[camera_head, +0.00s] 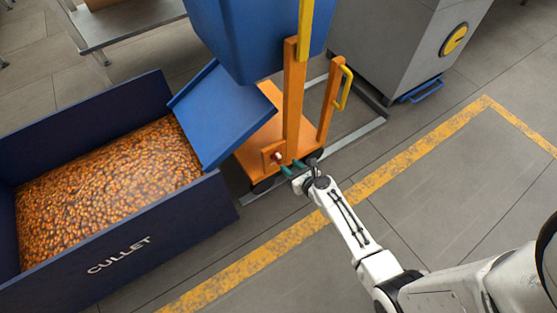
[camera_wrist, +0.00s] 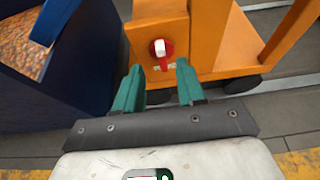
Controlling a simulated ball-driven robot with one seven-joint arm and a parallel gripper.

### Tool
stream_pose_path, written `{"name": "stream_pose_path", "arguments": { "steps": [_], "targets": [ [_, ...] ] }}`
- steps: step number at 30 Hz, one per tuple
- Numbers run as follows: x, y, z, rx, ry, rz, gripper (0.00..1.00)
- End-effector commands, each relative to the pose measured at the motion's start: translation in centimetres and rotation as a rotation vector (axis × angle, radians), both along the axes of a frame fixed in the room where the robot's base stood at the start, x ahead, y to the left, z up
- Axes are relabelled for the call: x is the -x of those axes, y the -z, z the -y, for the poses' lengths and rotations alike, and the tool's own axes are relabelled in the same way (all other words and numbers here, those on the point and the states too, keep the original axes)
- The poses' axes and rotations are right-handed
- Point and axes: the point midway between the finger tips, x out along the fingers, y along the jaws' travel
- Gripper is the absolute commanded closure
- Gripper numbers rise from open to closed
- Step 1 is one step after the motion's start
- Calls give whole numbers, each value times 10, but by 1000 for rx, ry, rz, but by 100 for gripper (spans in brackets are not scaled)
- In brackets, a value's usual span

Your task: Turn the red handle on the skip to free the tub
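My gripper (camera_wrist: 160,68) has two teal fingers spread apart, one on each side of the handle's line. It is open and empty, just short of the handle; no contact shows. In the head view my gripper (camera_head: 292,168) is low at the frame's front.
A dark blue bin marked CULLET (camera_head: 130,258), full of amber pieces, stands left, with a sloping blue panel (camera_head: 222,115) over its edge. A grey cabinet (camera_head: 395,45) stands behind right. The floor right of the yellow line (camera_head: 400,163) is clear.

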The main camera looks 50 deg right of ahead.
Motion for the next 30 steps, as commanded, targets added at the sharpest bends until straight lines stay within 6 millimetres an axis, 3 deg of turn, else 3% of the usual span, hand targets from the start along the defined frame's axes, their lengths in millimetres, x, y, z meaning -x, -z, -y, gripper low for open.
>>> {"name": "stream_pose_path", "arguments": {
  "steps": [6, 12, 25, 30],
  "targets": [
    [-37, 19, 11, 2, -3, 0, 61],
    [-58, 27, 16, 2, -3, 0, 61],
    [-64, 28, 18, 3, -3, -1, 62],
    [-64, 28, 18, 3, -3, -1, 78]
  ]
}}
